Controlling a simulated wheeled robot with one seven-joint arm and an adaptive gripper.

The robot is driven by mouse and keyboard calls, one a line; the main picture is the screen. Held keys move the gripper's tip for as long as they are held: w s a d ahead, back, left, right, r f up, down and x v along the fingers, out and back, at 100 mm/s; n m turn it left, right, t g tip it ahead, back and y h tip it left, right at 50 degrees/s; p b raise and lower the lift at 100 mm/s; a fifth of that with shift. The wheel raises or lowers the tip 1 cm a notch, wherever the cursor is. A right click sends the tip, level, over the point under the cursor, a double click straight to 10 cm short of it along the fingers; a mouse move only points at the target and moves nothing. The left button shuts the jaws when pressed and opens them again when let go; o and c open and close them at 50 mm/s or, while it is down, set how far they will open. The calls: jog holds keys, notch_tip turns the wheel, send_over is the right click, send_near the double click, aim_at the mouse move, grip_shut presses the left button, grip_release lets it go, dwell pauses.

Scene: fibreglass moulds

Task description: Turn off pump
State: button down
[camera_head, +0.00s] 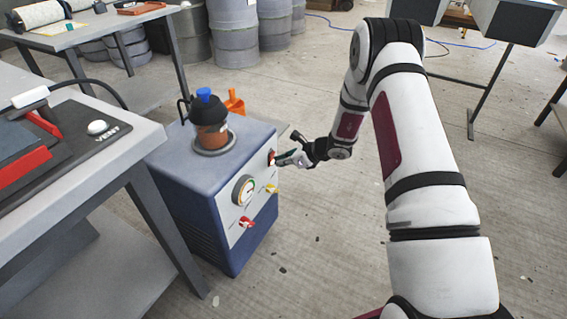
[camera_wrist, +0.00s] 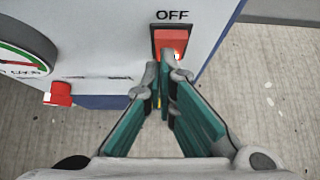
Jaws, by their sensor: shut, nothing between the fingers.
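The pump (camera_head: 205,185) is a blue and grey box on the floor beside the left table. A red rocker switch (camera_wrist: 172,42) with the label OFF above it is on its front panel in the wrist view. My gripper (camera_wrist: 165,68) is shut and empty, with its fingertips at the lower edge of the switch. They look touching or very close; I cannot tell which. The fingertips hide the switch's lower part and any label below it. In the head view my gripper (camera_head: 280,160) is at the panel's upper right.
The panel also has a round gauge (camera_head: 244,190), a red knob (camera_head: 246,222) and a yellow valve handle (camera_head: 271,188). A jar with a blue cap (camera_head: 210,120) stands on the pump. A table (camera_head: 120,165) is close on the left. Floor to the right is open.

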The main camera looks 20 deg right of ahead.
jog(key=shift+w+a+r, duration=0.2)
jog(key=shift+w+a, duration=0.05)
jog(key=shift+a, duration=0.05)
jog(key=shift+r+p, duration=0.3)
jog(key=shift+r, duration=0.5)
jog(key=shift+d, duration=0.1)
